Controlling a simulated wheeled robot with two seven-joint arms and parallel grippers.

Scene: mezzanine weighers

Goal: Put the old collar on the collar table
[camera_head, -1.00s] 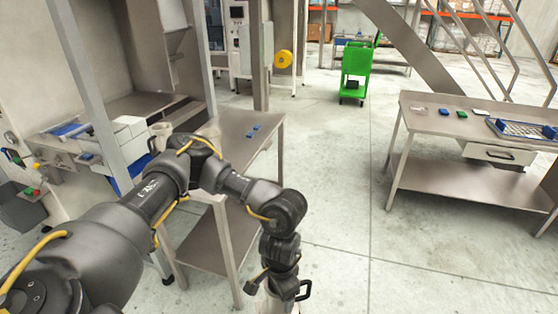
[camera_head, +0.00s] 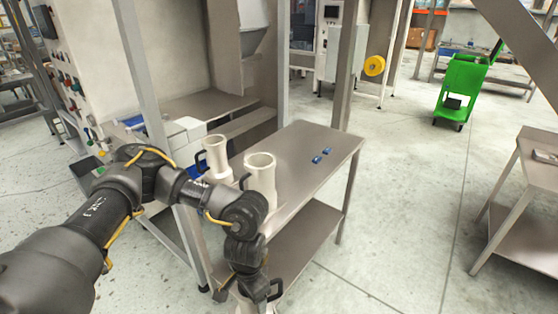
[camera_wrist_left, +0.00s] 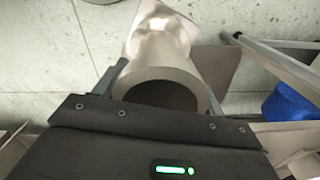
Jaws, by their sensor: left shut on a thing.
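My left gripper (camera_wrist_left: 165,85) is shut on a pale metal collar (camera_wrist_left: 165,58), a hollow flared tube seen from its open end in the left wrist view. In the head view my left gripper (camera_head: 252,285) hangs low in front of a steel table (camera_head: 300,142), and only a little of the held collar shows at the bottom edge. Two similar collars with dark handles stand upright at the table's left part, one farther back (camera_head: 216,158) and one nearer (camera_head: 261,178), partly hidden by my arm. Which collar is old cannot be told. My right gripper is not in view.
Two small blue pieces (camera_head: 322,155) lie on the table, whose right part is otherwise clear. A lower shelf (camera_head: 308,228) and legs are below. A grey post (camera_head: 143,75) and a machine stand at left. A green cart (camera_head: 463,90) and another table (camera_head: 535,155) are right.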

